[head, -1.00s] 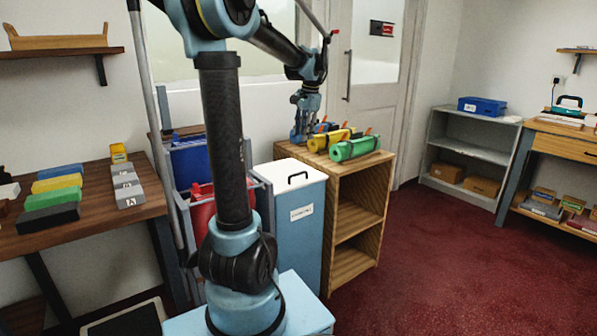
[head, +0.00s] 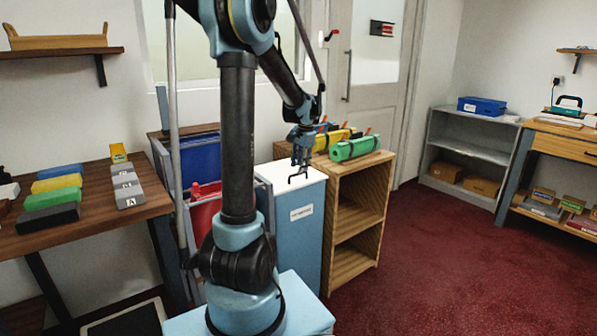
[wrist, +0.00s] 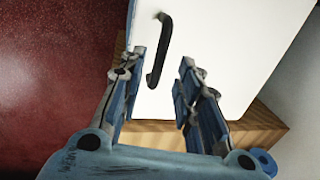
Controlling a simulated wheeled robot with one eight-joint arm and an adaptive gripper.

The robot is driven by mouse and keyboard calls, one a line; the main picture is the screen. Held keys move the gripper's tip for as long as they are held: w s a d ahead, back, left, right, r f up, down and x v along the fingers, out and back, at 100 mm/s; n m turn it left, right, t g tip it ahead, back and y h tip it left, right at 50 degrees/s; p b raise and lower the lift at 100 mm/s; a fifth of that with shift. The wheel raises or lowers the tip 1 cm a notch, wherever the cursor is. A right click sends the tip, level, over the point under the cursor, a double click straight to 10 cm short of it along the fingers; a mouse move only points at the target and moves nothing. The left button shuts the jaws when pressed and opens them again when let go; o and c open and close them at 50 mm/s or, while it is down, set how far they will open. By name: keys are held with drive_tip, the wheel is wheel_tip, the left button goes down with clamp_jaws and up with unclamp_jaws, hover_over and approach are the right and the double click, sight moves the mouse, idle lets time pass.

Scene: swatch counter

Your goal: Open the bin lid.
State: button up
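The bin (head: 301,240) is a tall blue-grey box with a white label on its front. Its white lid (head: 272,171) lies flat and closed on top; it fills much of the wrist view (wrist: 225,45). A black bar handle stands on the lid (wrist: 160,50); in the head view my gripper partly hides it. My gripper (head: 300,165) is above the lid, pointing down. In the wrist view its two fingers (wrist: 163,62) are spread apart with nothing between their pads. The handle shows just beyond the gap between the fingertips; I cannot tell the remaining height.
A frame with blue (head: 200,160) and red (head: 204,212) containers is to the left. Red floor at right is open.

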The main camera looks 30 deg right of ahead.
drive_tip(key=shift+w+f, duration=0.15)
drive_tip(key=shift+f, duration=0.6)
drive_tip(key=shift+w+f, duration=0.15)
drive_tip(key=shift+f, duration=0.6)
clamp_jaws()
